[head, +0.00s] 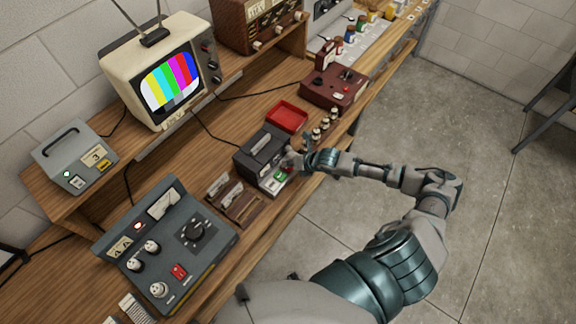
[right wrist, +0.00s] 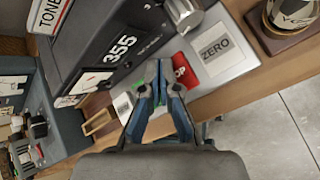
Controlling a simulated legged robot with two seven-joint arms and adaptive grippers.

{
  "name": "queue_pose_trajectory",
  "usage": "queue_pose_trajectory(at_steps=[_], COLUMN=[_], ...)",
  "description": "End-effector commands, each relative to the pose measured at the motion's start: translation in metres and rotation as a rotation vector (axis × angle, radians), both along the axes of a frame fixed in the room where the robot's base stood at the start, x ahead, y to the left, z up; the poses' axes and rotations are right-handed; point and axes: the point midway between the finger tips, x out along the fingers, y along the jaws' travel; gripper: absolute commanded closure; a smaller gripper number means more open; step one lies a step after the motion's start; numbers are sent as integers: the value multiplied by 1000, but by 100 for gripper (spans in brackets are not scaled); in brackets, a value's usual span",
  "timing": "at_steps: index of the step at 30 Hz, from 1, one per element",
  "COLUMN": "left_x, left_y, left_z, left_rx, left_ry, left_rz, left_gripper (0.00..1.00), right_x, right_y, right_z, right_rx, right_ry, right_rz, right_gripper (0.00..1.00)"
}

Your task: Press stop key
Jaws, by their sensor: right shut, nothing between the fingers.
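The dark grey machine (head: 258,150) with the keys stands near the front edge of the wooden bench. In the right wrist view its side reads "355" (right wrist: 120,47). The red stop key (right wrist: 187,70) shows the letters "OP"; its left part is hidden behind my fingers. In the head view the right gripper (head: 292,160) is over the keys. My left gripper is out of view.
A red tray (head: 287,116) and several small bottles stand just beyond the machine. A wooden card holder (head: 236,201) and a grey console with a dial (head: 165,245) are on the near side. A television (head: 160,72) stands behind. Open floor lies right.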

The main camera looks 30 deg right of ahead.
Motion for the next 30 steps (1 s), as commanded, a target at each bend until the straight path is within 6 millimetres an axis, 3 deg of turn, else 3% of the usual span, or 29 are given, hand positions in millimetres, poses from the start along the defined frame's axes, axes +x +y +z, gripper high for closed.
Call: queue_pose_trajectory(at_steps=[6, 19, 30], left_x=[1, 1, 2], left_y=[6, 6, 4], left_z=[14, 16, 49], left_rx=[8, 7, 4], left_ry=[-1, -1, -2], left_rz=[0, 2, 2], left_gripper=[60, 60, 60], right_x=[0, 0, 0], right_y=[-2, -2, -1], right_z=[14, 17, 53], right_rx=[3, 3, 1], right_ry=[-1, -1, -3], right_rz=[-1, -1, 1], right_gripper=[100, 100, 100])
